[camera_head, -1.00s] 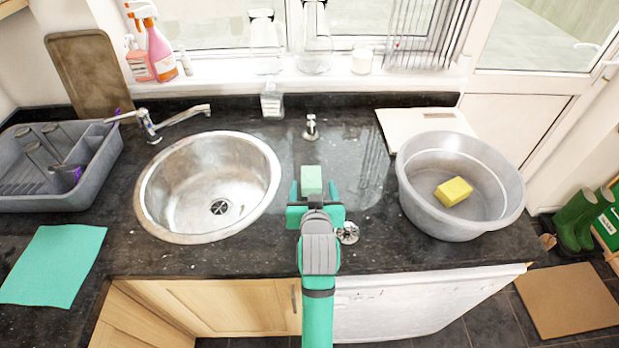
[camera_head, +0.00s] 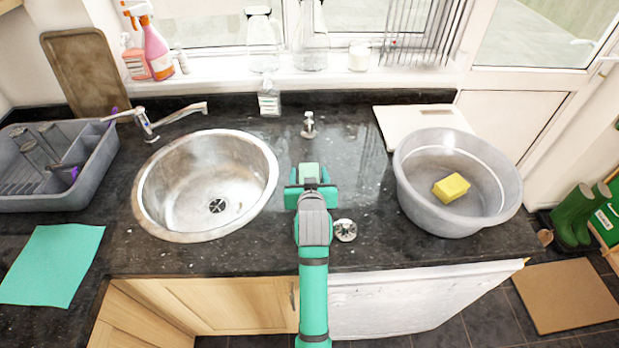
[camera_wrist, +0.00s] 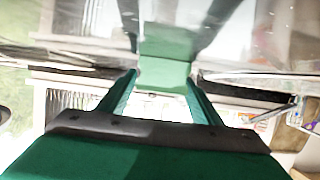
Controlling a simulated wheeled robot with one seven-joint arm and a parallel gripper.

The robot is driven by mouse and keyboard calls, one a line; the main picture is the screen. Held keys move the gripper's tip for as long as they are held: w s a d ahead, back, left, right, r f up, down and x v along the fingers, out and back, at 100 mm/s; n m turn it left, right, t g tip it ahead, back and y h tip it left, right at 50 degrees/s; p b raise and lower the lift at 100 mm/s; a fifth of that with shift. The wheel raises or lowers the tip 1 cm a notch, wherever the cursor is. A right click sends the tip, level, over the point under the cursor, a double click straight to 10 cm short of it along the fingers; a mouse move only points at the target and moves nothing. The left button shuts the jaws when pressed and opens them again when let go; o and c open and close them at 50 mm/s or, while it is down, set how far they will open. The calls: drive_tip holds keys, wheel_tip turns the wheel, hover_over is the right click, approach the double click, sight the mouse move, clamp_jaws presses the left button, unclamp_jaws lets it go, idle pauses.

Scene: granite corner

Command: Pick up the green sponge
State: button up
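The pale green sponge (camera_head: 308,171) is on the dark granite worktop, right of the round sink. My gripper (camera_head: 309,175) is around it, one finger on each side. In the wrist view the sponge (camera_wrist: 164,75) fills the space between the fingertips of my gripper (camera_wrist: 162,82), which look pressed to its sides. My gripper hides the sponge's near end in the head view. I cannot tell whether the sponge is clear of the worktop.
The metal sink (camera_head: 205,222) is on the left, and a grey basin (camera_head: 420,212) holding a yellow sponge (camera_head: 451,187) is on the right. A small tap (camera_head: 309,127) and a clear bottle (camera_head: 269,98) stand behind. A green cloth (camera_head: 52,265) lies at far left.

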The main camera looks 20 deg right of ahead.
drive_tip(key=c, duration=0.7)
drive_tip(key=shift+c, duration=0.4)
drive_tip(key=shift+r, duration=0.1)
